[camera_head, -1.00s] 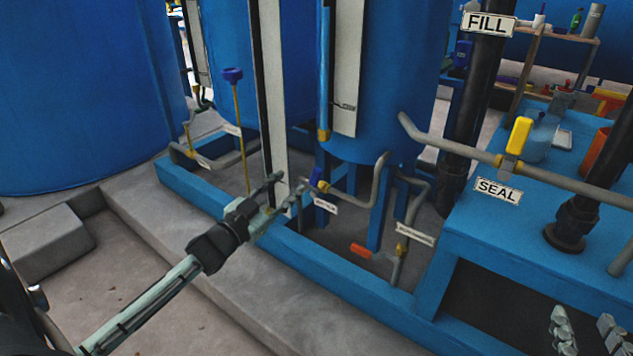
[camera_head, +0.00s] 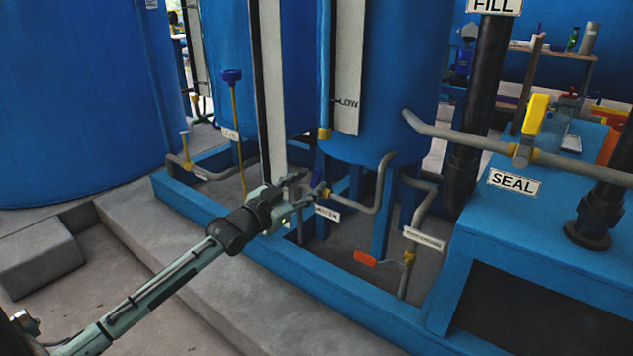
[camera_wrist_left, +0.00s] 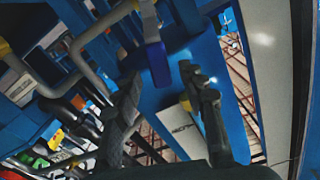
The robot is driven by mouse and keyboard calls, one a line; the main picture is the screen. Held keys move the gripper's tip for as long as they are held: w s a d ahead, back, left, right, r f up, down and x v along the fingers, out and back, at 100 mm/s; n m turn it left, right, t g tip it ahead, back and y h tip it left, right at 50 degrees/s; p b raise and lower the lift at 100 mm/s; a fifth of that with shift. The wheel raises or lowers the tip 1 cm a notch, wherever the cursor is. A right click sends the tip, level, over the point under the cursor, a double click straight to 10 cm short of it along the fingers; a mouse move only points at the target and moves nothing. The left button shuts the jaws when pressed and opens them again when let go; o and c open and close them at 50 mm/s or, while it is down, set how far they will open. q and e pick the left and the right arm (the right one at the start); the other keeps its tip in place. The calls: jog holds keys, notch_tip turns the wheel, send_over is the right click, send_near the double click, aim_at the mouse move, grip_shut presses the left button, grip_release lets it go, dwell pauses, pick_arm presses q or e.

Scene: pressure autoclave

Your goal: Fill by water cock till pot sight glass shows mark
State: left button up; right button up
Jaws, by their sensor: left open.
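The water cock with its blue handle (camera_head: 319,172) sits on a thin grey pipe low in front of the middle blue pot (camera_head: 397,70). A small white label (camera_head: 327,213) hangs below it, its text too small to read surely. My left gripper (camera_head: 307,188) is open right at the cock. In the left wrist view, the blue handle (camera_wrist_left: 158,62) shows just beyond and between the spread fingers; contact cannot be told. The pot's sight glass (camera_head: 325,70) stands beside a white board (camera_head: 348,60) with a LOW mark (camera_head: 347,103). No water level can be made out. My right gripper is out of view.
A pipe with a yellow lever (camera_head: 535,114) and a SEAL plate (camera_head: 514,182) crosses at right. A red-handled cock (camera_head: 365,258) sits low in the blue frame. A tall pale post (camera_head: 272,90) stands behind my left gripper. A concrete step (camera_head: 210,275) runs in front.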

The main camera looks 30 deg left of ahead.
aim_at(315, 178)
pick_arm(q)
jog(key=shift+w+d+b, duration=0.15)
jog(key=shift+w+b, duration=0.15)
jog(key=shift+w, duration=1.5)
grip_shut()
